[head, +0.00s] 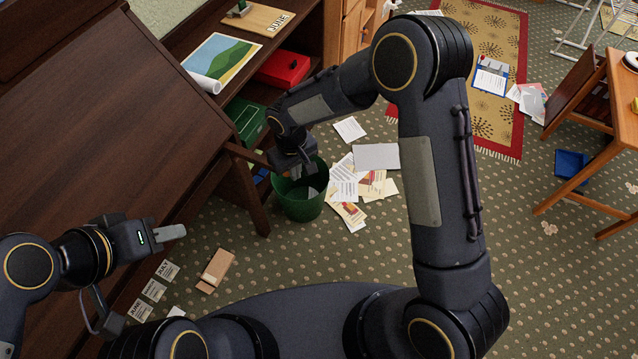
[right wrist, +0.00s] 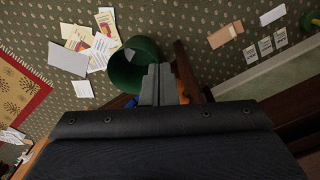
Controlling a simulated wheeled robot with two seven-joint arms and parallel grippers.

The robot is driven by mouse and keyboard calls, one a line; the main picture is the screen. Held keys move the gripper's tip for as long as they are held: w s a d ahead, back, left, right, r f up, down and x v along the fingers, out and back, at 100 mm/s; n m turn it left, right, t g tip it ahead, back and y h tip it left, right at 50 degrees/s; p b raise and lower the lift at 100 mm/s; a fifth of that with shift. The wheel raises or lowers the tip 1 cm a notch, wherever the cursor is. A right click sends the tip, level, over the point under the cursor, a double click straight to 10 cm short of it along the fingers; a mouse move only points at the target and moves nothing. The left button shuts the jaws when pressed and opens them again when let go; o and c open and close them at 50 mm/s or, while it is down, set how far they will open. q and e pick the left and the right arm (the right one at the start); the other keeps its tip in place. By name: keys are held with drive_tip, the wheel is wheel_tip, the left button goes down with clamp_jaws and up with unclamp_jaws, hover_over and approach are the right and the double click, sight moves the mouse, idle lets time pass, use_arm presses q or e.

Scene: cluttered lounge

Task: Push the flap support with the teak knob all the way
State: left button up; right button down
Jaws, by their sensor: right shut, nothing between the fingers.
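The dark brown desk (head: 110,130) with its broad sloping flap fills the left of the head view. A short wooden bar (head: 248,156), which looks like a flap support, juts from the desk's right end towards my right gripper (head: 303,172). In the right wrist view a reddish-brown wooden piece (right wrist: 187,78) is close beside the fingers. I cannot make out a teak knob, nor whether the fingers touch the wood. My right gripper (right wrist: 159,84) is shut and empty, above the green bin. My left gripper (head: 172,232) is over the desk's front edge; its jaw gap is not visible.
The green waste bin (head: 300,198) stands on the carpet beside a desk leg, with scattered papers (head: 350,185) to its right. A red box (head: 282,69) and a green box (head: 246,120) sit on shelves behind. A wooden desk (head: 595,130) is at far right.

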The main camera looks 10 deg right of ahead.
sight(249, 153)
drive_tip(key=shift+w+a+b, duration=0.1)
drive_tip(key=shift+w+a, duration=1.35)
drive_tip(key=shift+a, duration=0.65)
drive_tip(key=shift+w+a+b, duration=0.1)
drive_tip(key=shift+w+a, duration=1.3)
drive_tip(key=shift+a, duration=0.7)
drive_tip(key=shift+w+a+b, duration=0.1)
drive_tip(key=shift+w+a, duration=1.35)
drive_tip(key=shift+a, duration=0.65)
drive_tip(key=shift+s+d, duration=0.1)
drive_tip(key=shift+s+d, duration=0.35)
drive_tip(key=shift+d, duration=0.2)
drive_tip(key=shift+r+p, duration=1.9)
drive_tip(key=shift+r, duration=1.6)
